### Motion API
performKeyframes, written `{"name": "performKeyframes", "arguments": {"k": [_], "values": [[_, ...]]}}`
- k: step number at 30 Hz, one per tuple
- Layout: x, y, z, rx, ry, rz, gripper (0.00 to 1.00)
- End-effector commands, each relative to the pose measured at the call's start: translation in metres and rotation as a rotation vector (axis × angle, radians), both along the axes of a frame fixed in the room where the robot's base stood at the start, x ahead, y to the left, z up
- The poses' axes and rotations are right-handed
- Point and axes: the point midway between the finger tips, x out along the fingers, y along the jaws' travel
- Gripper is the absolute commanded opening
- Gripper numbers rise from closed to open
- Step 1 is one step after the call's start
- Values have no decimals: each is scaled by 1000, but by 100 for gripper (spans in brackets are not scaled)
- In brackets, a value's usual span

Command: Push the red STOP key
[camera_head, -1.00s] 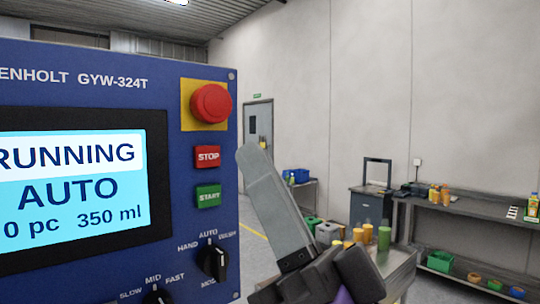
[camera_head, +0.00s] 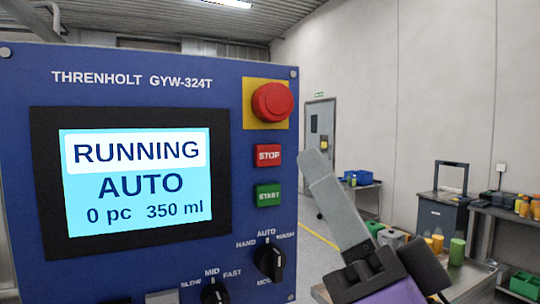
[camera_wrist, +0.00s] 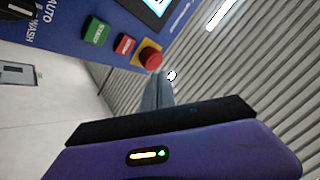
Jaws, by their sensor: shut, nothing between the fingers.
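The red STOP key (camera_head: 268,155) is a small rectangular key on the blue panel, below the round red mushroom button and above the green START key. It also shows in the wrist view (camera_wrist: 125,44). My gripper (camera_head: 310,157) is shut and empty. In the head view its grey fingertips appear just right of the STOP key, with a gap between them in the picture. The depth of that gap is hard to tell. In the wrist view the fingers (camera_wrist: 158,80) point towards the panel, with their tips near the mushroom button in the picture.
The red mushroom button (camera_head: 271,102) on its yellow plate sits close above. The green START key (camera_head: 268,195) is close below. The display (camera_head: 137,240) reads RUNNING, AUTO, 0 pc, 350 ml. A black mode knob (camera_head: 270,261) stands out lower down. Open room lies right of the panel.

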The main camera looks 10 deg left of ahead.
Motion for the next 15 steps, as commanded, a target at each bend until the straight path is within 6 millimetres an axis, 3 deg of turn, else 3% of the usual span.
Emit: {"name": "performKeyframes", "arguments": {"k": [15], "values": [[51,34,0,0,0,0,0]]}}
